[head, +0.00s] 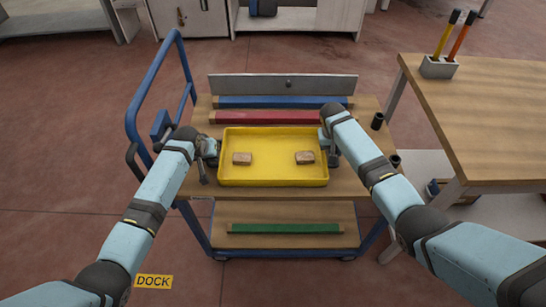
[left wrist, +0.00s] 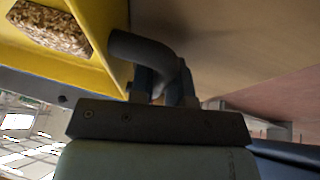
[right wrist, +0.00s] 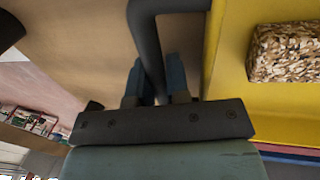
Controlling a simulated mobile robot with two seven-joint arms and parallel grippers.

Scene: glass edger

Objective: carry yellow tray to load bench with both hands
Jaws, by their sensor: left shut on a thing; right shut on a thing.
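The yellow tray (head: 272,170) is over the wooden top of a blue-framed cart (head: 365,180), in front of the red bar. Two brown speckled blocks lie in it, a left one (head: 242,158) and a right one (head: 305,157). My left gripper (head: 208,160) is shut on the dark handle (left wrist: 145,48) at the tray's left side. My right gripper (head: 329,150) is shut on the dark handle (right wrist: 146,40) at the tray's right side. The tray looks level. I cannot tell whether it touches the cart top.
Blue (head: 284,101) and red (head: 280,117) bars lie behind the tray. A green bar (head: 285,228) is on the cart's lower shelf. A wooden bench (head: 495,120) with a tool holder (head: 438,67) stands at the right. A DOCK sign (head: 154,281) marks the floor, which is clear at left.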

